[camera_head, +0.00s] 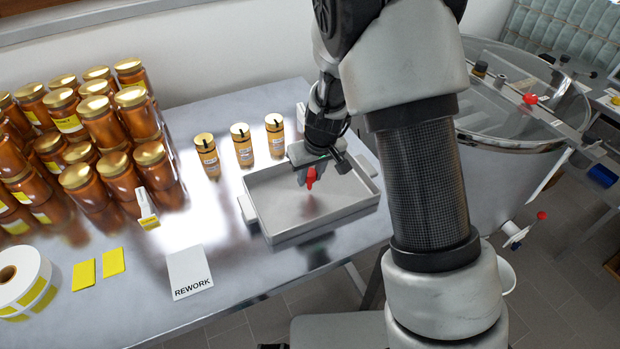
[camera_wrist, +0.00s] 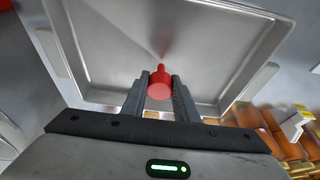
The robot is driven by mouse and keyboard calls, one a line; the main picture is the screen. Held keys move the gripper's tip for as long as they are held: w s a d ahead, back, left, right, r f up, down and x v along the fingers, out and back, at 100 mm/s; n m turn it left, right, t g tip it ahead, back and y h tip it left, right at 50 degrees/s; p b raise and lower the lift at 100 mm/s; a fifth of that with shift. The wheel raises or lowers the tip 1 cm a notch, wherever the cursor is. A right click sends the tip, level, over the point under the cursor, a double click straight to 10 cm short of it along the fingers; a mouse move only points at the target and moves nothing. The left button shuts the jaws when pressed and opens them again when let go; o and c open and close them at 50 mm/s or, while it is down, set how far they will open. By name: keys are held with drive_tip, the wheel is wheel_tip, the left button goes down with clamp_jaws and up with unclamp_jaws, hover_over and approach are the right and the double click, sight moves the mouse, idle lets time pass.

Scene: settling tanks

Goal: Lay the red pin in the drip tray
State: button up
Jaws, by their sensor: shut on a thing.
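The red pin (camera_head: 311,176) is held in my gripper (camera_head: 318,168) above the drip tray, and its reflection shows on the tray floor. In the wrist view the red pin (camera_wrist: 159,84) stands between the two fingers of my gripper (camera_wrist: 160,92), its wide round end toward the camera. The fingers are shut on it. The drip tray (camera_head: 330,226) is a shallow grey metal tray on the steel table, with a handle at its left side. It also shows in the wrist view (camera_wrist: 85,45), empty inside. The pin appears apart from the tray floor.
Three small jars (camera_head: 242,145) stand behind the tray. Many stacked honey jars (camera_head: 110,120) fill the table's left. A REWORK card (camera_head: 188,272), yellow labels (camera_head: 113,261) and a label roll (camera_head: 22,280) lie in front. A covered steel tank (camera_head: 520,110) stands at right.

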drive_tip(key=shift+f, duration=0.45)
drive_tip(key=shift+f, duration=0.1)
drive_tip(key=shift+f, duration=0.15)
drive_tip(key=o, duration=1.1)
drive_tip(key=shift+c, duration=0.2)
